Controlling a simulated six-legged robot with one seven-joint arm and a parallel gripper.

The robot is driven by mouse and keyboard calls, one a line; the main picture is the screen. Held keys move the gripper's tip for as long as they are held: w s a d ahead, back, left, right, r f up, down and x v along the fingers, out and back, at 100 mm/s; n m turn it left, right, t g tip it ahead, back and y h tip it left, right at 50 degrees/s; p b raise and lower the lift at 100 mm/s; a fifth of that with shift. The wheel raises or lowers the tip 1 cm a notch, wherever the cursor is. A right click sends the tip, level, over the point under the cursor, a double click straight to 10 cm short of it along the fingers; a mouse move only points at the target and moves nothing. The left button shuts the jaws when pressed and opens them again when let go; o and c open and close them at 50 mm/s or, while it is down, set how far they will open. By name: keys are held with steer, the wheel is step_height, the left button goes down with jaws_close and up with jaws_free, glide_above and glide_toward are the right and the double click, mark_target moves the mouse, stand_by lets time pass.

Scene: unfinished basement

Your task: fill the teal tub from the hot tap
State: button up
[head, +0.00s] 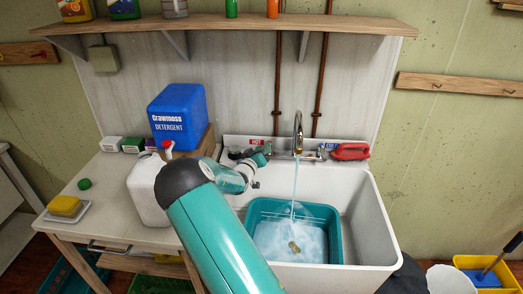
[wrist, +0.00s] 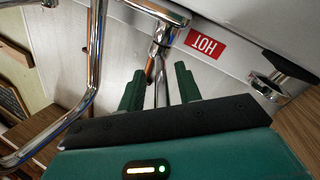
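The teal tub (head: 336,228) stands upright in the white sink basin. A stream of water (head: 294,190) runs from the chrome spout (head: 298,128) into it, and pale water covers its bottom. The hot tap is at the left of the spout, by a red HOT label (head: 257,141); the label shows upside down in the wrist view (wrist: 207,44). My gripper (head: 264,156) is at the hot tap. In the wrist view its two green fingers (wrist: 158,88) are apart, with a thin chrome tap part between them. I cannot tell whether they touch it.
A red object (head: 350,151) lies on the sink's right ledge. A white jug (head: 147,190) and blue detergent box (head: 178,116) stand on the left counter, close to my arm. A shelf (head: 230,23) runs above. A yellow bucket (head: 488,272) is on the floor at right.

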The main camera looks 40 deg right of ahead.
steer(key=v, duration=1.3)
steer(key=shift+a, duration=0.4)
steer(key=shift+s, duration=0.15)
stand_by(6.2)
